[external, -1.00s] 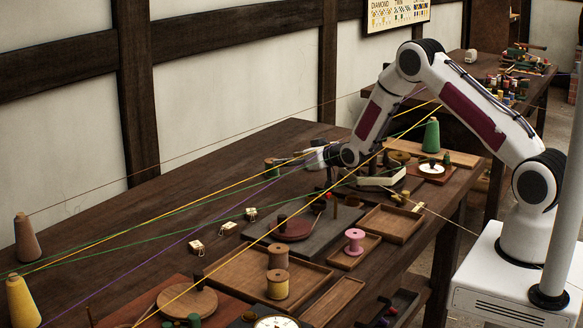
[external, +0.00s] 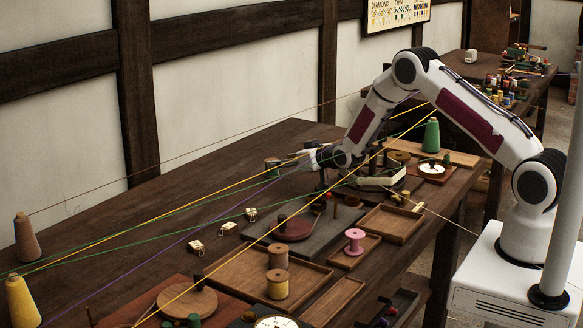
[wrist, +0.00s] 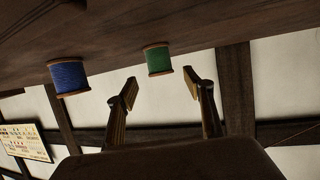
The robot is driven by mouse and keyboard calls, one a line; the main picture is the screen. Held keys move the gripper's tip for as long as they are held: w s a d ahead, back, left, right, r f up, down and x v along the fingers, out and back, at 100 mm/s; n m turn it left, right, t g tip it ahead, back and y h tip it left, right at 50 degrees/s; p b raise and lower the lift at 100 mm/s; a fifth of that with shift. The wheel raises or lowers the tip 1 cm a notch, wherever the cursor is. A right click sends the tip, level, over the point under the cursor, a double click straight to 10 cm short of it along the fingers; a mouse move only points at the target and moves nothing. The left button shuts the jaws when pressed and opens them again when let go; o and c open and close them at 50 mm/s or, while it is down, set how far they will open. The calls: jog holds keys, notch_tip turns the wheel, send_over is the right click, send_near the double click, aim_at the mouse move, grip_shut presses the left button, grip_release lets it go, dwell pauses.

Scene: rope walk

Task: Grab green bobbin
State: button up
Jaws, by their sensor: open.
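The green bobbin (wrist: 158,59) has tan wooden flanges and stands on the dark table. The wrist view shows it upside down, beyond and between my fingertips. In the external view the green bobbin (external: 271,168) stands near the back of the table, just left of my gripper (external: 296,158). My gripper (wrist: 160,87) is open and empty, its two fingers apart, with a gap between the fingertips and the bobbin.
A blue bobbin (wrist: 68,77) stands beside the green one in the wrist view. Taut yellow, green and purple strands cross the table near my arm. A pink bobbin (external: 354,242), wooden trays (external: 391,224) and a green cone (external: 431,136) stand further right.

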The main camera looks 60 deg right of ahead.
aim_at(273, 173)
jog(key=shift+f+x, duration=0.25)
jog(key=shift+x, duration=1.95)
jog(key=shift+c, duration=0.4)
jog(key=c, duration=1.1)
